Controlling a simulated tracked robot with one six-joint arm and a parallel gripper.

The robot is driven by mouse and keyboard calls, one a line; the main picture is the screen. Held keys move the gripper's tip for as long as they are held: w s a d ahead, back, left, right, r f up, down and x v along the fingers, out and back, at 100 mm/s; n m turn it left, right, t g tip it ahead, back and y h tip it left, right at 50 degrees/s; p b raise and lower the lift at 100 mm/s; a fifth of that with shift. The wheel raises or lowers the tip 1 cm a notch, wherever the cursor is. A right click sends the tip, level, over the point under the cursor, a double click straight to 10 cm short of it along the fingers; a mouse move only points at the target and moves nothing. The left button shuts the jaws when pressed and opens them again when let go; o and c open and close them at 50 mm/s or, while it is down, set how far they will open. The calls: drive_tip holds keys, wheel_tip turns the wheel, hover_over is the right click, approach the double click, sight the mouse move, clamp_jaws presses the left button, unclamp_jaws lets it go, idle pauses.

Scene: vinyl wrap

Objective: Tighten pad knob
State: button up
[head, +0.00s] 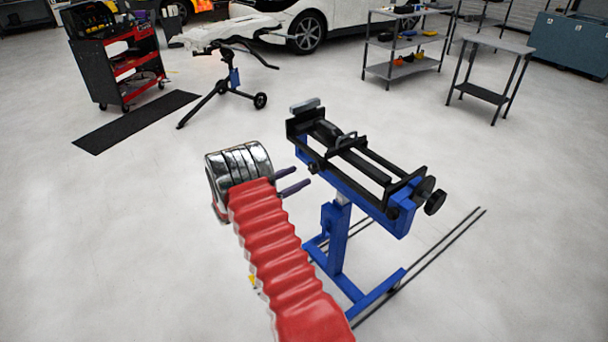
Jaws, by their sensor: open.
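A blue stand (334,240) carries a black clamp frame with two long rails. A grey pad (305,105) tops the frame's far left end. A round black knob (435,202) sticks out at the right end, beside a black disc. A smaller dark knob (315,168) shows on the near left side; I cannot tell which one is the pad knob. My gripper (300,179) is at the end of my red-sleeved arm, left of the stand. Its two dark fingers are apart, point right towards the small knob, and hold nothing. Contact with the stand cannot be made out.
Thin dark rails (435,250) lie on the floor by the stand's base. Behind are a red tool cart (118,60), a black mat (135,122), a tripod stand (228,85), shelves (405,70) and a small table (490,45).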

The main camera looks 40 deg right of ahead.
drive_tip(key=a, duration=0.8)
drive_tip(key=shift+w+a, duration=0.15)
drive_tip(key=shift+w, duration=0.3)
drive_tip(key=s+a+f+n+g+y, duration=0.2)
drive_tip(key=s+f+n+y, duration=0.2)
drive_tip(key=s+f+n, duration=0.35)
drive_tip(key=s+a+r+n+g+y, duration=0.1)
drive_tip(key=s+a+r+n+y, duration=0.3)
drive_tip(key=s+a+n, duration=0.25)
drive_tip(key=s+a+r+n+t+y, duration=0.1)
drive_tip(key=s+a+r+t+y, duration=0.2)
drive_tip(key=s+a+r, duration=0.2)
drive_tip(key=s+a+r+n+t+y, duration=0.2)
drive_tip(key=s+a+r+t+y, duration=0.1)
drive_tip(key=a+r, duration=0.8)
drive_tip(key=s+a+r+n+t+y, duration=0.2)
drive_tip(key=s+a+r+t+y, duration=0.2)
drive_tip(key=s+a+r, duration=0.4)
drive_tip(key=shift+r, duration=0.65)
